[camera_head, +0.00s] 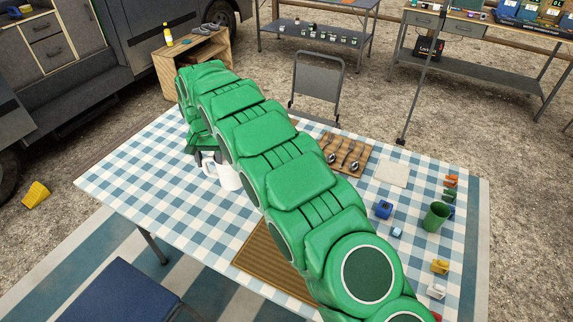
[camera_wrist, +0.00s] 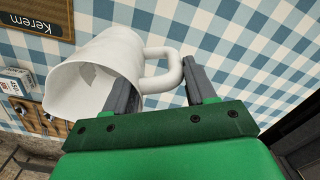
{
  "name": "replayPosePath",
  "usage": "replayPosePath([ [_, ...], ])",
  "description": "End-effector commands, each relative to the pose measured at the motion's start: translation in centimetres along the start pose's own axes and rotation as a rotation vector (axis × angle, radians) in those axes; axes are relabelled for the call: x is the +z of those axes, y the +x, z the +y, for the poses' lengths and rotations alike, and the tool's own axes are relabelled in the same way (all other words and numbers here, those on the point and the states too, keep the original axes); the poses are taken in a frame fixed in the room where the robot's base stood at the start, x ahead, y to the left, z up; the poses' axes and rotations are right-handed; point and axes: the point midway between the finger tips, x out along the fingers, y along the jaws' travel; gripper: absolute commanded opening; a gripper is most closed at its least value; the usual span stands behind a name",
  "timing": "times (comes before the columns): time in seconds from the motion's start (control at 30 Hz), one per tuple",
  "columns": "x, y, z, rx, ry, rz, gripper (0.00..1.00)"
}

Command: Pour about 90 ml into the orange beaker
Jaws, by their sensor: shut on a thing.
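A white jug (camera_head: 230,178) is by the left part of the checked table in the head view, partly hidden behind my arm. In the wrist view the jug (camera_wrist: 95,75) shows its wide mouth towards the lower left and its handle (camera_wrist: 164,72) towards my gripper. My gripper (camera_wrist: 163,90) is shut on the handle, one finger on each side. I cannot tell the jug's tilt or its contents. A small orange thing (camera_head: 451,181) is at the table's right edge; it is too small to tell whether it is the orange beaker.
A green cup (camera_head: 436,218), a blue cup (camera_head: 383,209) and a yellow cup (camera_head: 440,267) stand on the right of the table. A wooden board (camera_head: 350,152) with cutlery lies near the far edge. A brown ribbed mat (camera_head: 262,262) lies partly under my arm. A chair (camera_head: 318,85) stands behind.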

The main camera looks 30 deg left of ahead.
Motion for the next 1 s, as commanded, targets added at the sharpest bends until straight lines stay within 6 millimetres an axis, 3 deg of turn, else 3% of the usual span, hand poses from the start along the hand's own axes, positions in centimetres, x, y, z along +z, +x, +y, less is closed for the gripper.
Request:
replayPosePath([
  [1.0, -6.7, 4.3, 0.8, -0.003, 0.016, 0.003, 0.00],
])
